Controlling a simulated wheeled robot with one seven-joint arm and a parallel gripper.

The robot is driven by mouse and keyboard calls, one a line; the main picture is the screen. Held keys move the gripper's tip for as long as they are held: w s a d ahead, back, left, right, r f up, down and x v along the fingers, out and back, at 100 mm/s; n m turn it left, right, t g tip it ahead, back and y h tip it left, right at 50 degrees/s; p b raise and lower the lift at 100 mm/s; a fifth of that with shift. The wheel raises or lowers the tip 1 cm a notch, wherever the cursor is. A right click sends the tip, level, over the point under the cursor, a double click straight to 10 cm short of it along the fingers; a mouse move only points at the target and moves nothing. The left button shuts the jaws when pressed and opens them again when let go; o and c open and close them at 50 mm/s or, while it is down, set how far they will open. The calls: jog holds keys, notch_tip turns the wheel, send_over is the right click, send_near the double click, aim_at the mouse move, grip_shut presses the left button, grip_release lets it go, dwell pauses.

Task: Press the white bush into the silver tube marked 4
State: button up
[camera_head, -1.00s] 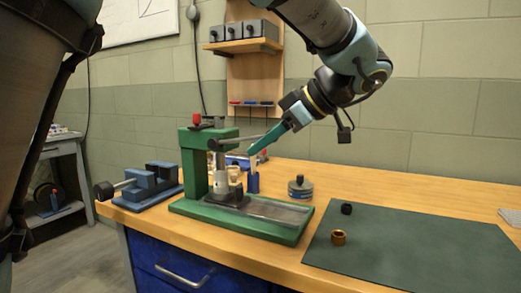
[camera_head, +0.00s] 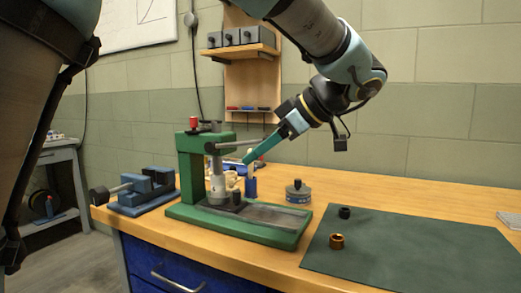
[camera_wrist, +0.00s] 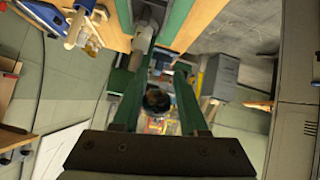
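A silver upright cylinder (camera_head: 217,187) stands under the head of the green press (camera_head: 192,165). No number can be read on it, and I cannot tell tube from ram there. I cannot pick out the white bush for certain. My gripper (camera_head: 246,160) points down and left beside the press, close to its lever (camera_head: 240,142). In the wrist view the two green fingers (camera_wrist: 157,60) stand apart, with a round dark knob (camera_wrist: 157,100) showing between them. A grey cylindrical part (camera_wrist: 148,22) shows beyond the fingertips. I see no grip on anything.
A blue holder (camera_head: 251,187) and a round grey tin (camera_head: 298,192) stand right of the press. A brass ring (camera_head: 337,241) and a black piece (camera_head: 344,212) lie on the dark green mat (camera_head: 420,250). A blue vise (camera_head: 146,188) stands left.

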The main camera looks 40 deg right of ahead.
jog(key=shift+o, duration=1.2)
jog(key=shift+r, duration=0.1)
jog(key=shift+d, duration=0.1)
jog(key=v, duration=1)
jog(key=shift+s+r, duration=0.25)
